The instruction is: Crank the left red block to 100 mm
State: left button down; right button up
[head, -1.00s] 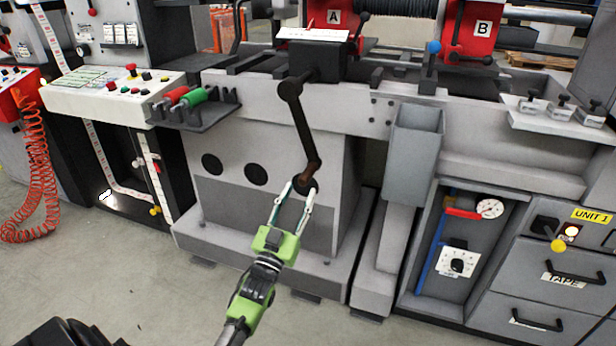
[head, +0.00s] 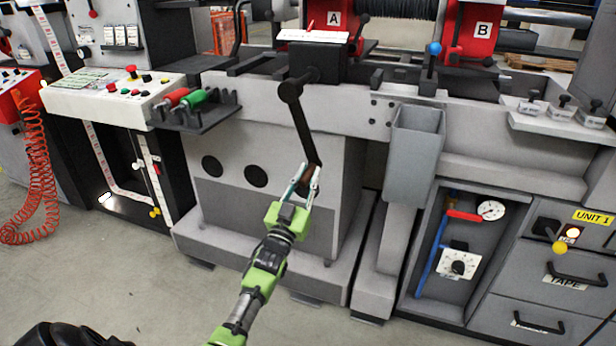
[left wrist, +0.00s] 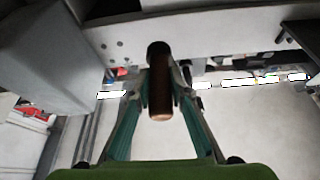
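The left red block, marked A (head: 334,20), stands on the rails at the top of the machine in the head view; its scale reading cannot be made out. Below it a black crank arm (head: 302,128) hangs down from a dark housing (head: 318,62), slanting slightly right. Its brown handle (head: 309,178) is at the lower end. My left gripper (head: 307,180) has its fingers closed in on the handle from both sides. In the left wrist view the handle (left wrist: 160,90) sits between the fingertips, which appear to touch it. My right gripper is out of view.
A second red block marked B (head: 474,28) stands to the right. A grey chute (head: 416,140) juts out right of the crank. A tool shelf (head: 200,118) with red and green handles projects at left. The floor before the machine is clear.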

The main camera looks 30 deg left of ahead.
pick_arm(q)
jog(key=shift+a+f+m, duration=0.15)
jog(key=shift+a+m, duration=0.1)
jog(key=shift+m, duration=0.05)
jog(key=s+a+r+m+h, duration=0.1)
jog(key=a+m+h, duration=0.1)
jog(key=a+m, duration=0.3)
jog(key=s+a+r+m+g+h+b, duration=0.1)
jog(key=s+a+r+m+h, duration=0.1)
jog(key=a+m, duration=0.3)
jog(key=s+a+r+m+g+h, duration=0.1)
jog(key=a+m, duration=0.4)
jog(key=a, duration=0.5)
jog(key=shift+s+a+r+h, duration=0.2)
jog(key=shift+s+h, duration=0.25)
jog(key=shift+h, duration=0.35)
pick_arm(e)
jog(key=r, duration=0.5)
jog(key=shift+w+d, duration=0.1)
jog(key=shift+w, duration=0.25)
pick_arm(q)
jog(key=c, duration=1.8)
grip_release()
jog(key=shift+c, duration=0.2)
jog(key=shift+s, duration=0.1)
jog(key=shift+d+f, duration=0.1)
jog(key=shift+d, duration=0.05)
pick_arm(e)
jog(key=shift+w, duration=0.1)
